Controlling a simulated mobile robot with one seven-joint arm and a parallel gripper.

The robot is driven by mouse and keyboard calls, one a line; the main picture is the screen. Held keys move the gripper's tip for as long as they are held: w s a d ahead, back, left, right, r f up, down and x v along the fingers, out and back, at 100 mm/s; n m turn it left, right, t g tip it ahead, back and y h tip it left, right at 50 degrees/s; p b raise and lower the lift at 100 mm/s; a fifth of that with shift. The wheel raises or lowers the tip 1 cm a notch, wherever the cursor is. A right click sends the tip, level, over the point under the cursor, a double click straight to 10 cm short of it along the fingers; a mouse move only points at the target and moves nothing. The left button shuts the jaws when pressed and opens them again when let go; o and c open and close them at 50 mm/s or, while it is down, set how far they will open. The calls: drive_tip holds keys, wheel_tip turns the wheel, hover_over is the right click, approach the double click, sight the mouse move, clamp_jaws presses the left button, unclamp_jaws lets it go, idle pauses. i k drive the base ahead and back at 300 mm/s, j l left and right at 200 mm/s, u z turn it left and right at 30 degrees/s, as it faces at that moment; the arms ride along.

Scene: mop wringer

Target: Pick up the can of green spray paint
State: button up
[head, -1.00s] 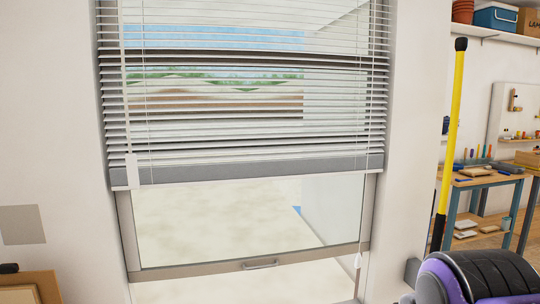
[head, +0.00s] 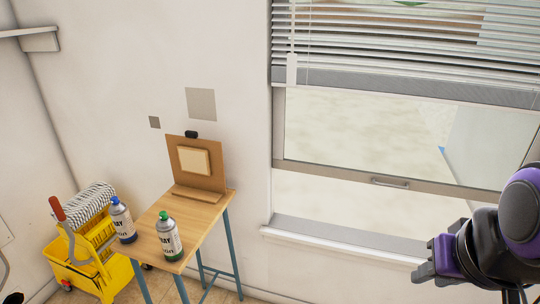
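The can of green spray paint (head: 168,240) stands upright near the front edge of a small wooden table (head: 205,212), at the lower left of the head view. It has a green cap, a grey body and a green band at its base. A similar can with a blue cap (head: 122,221) stands to its left. My gripper (head: 428,268) is at the lower right, in front of the wall below the window, far to the right of the green can and apart from it. Its fingers show too little to tell their opening.
A yellow mop bucket (head: 88,268) with a mop head (head: 85,203) and a red-handled wringer stands left of the table. A clipboard-like wooden board (head: 180,146) stands at the table's back. A window with blinds (head: 400,75) is at right. Wall closely backs the table.

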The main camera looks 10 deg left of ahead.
sight(169, 235)
drive_tip(key=u, duration=1.75)
